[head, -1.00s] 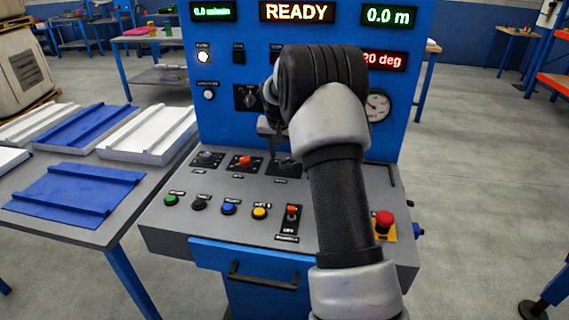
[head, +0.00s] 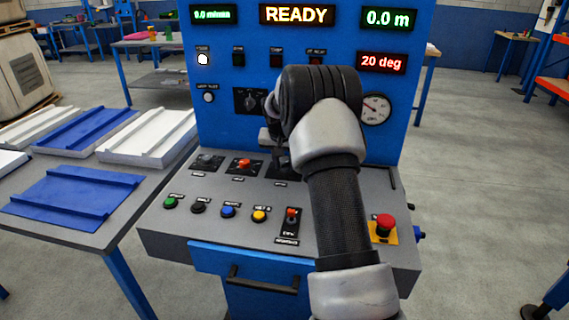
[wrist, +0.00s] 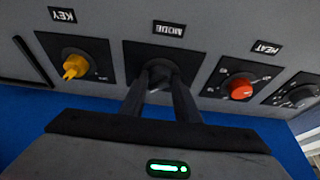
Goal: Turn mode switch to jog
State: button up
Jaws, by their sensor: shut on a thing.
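The mode switch (wrist: 160,69) is a dark knob on a black square plate under an upside-down MODE label in the wrist view. My gripper (wrist: 158,84) has its two dark fingers on either side of the knob and is shut on it. The fingers hide much of the knob, so I cannot read its position marks. In the head view my gripper (head: 283,160) reaches down to the sloping desk, and my arm covers most of the switch.
A yellow key switch (wrist: 75,66) and a red heat knob (wrist: 241,88) flank the mode switch closely. Several push buttons, a red emergency stop (head: 384,222) and a toggle (head: 291,216) sit nearer the desk's front edge. The display (head: 297,14) reads READY.

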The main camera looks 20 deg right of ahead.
jog(key=n+p, duration=0.1)
jog(key=n+y+p, duration=0.1)
jog(key=n, duration=0.1)
jog(key=shift+s+d+r+p, duration=0.1)
jog(key=shift+d+r+p, duration=0.1)
jog(key=shift+p, duration=0.2)
jog(key=n+y+p, duration=0.1)
jog(key=n, duration=0.2)
jog(key=n+y+p, duration=0.1)
jog(key=n+p, duration=0.1)
jog(key=n, duration=0.1)
jog(key=shift+d+f+t, duration=0.1)
jog(key=shift+d+t, duration=0.05)
jog(key=shift+t, duration=0.25)
jog(key=n+y+p, duration=0.1)
jog(key=n+y, duration=0.1)
jog(key=n, duration=0.2)
jog(key=shift+d+g, duration=0.1)
jog(key=shift+g, duration=0.3)
jog(key=shift+d+f+n+g+y, duration=0.1)
jog(key=shift+n+g+y, duration=0.2)
jog(key=shift+n, duration=0.9)
jog(key=shift+n+g+y, duration=0.3)
jog(key=shift+n, duration=0.9)
jog(key=o, duration=1)
jog(key=shift+o, duration=0.2)
jog(key=shift+w, duration=0.2)
